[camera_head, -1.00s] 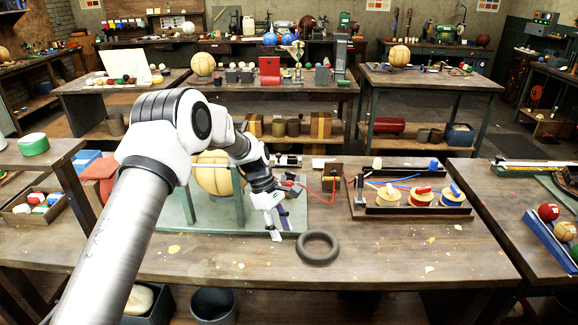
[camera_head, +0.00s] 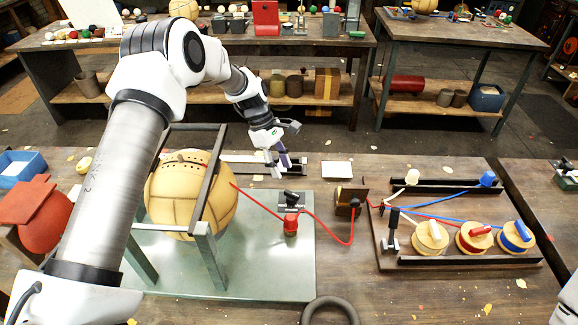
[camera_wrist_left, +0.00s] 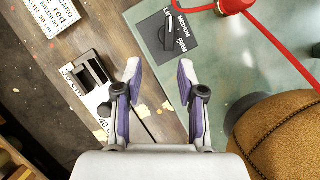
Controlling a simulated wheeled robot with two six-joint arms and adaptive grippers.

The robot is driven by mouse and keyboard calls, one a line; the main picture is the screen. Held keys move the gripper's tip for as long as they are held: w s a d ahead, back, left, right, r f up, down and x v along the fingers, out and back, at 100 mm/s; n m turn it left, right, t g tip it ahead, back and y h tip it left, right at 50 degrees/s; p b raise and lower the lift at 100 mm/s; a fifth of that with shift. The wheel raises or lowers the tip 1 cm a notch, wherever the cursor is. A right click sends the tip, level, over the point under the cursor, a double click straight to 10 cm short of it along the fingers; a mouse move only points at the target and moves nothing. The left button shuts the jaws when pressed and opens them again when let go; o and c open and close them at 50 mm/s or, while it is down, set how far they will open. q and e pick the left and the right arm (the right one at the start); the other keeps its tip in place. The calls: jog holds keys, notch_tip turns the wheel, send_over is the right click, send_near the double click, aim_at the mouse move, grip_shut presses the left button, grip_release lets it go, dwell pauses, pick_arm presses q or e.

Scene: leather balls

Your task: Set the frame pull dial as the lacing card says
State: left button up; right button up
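The frame pull dial is a small black plate with a lever (camera_head: 292,197) on the green base. In the left wrist view the dial plate (camera_wrist_left: 187,52) shows the words MEDIUM and FIRM; I cannot tell which mark its lever points at. The white lacing card (camera_head: 337,169) lies behind the base. In the wrist view the card (camera_wrist_left: 55,16) reads red, MEDIUM and LENGTH 50 cm. My left gripper (camera_head: 278,172) is open and empty, above the table behind the dial. In the wrist view its fingertips (camera_wrist_left: 160,68) are apart, just short of the dial plate. My right gripper is out of view.
A tan ball (camera_head: 165,208) sits in the metal frame. A red lace runs past a red knob (camera_head: 291,225) to a wooden block (camera_head: 350,197). A spool board (camera_head: 400,240) stands right. A slider rail (camera_wrist_left: 95,82) lies beside the base. A dark ring (camera_head: 330,312) is in front.

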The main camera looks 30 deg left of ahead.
aim_at(290, 191)
pick_arm(q)
jog(key=s+d+f, duration=0.1)
jog(key=s+d+f+p, duration=0.1)
jog(key=shift+d, duration=0.4)
jog(key=f, duration=0.2)
jog(key=f+p, duration=0.1)
jog(key=f, duration=0.1)
jog(key=shift+w+d, duration=0.25)
jog(key=shift+d, duration=0.1)
jog(key=shift+w+f, duration=0.15)
jog(key=shift+f, duration=0.05)
jog(key=shift+s+d+r, duration=0.1)
jog(key=shift+s+r, duration=0.1)
jog(key=shift+r, duration=0.05)
jog(key=shift+c, duration=0.3)
jog(key=shift+s, duration=0.15)
jog(key=c, duration=0.5)
grip_shut()
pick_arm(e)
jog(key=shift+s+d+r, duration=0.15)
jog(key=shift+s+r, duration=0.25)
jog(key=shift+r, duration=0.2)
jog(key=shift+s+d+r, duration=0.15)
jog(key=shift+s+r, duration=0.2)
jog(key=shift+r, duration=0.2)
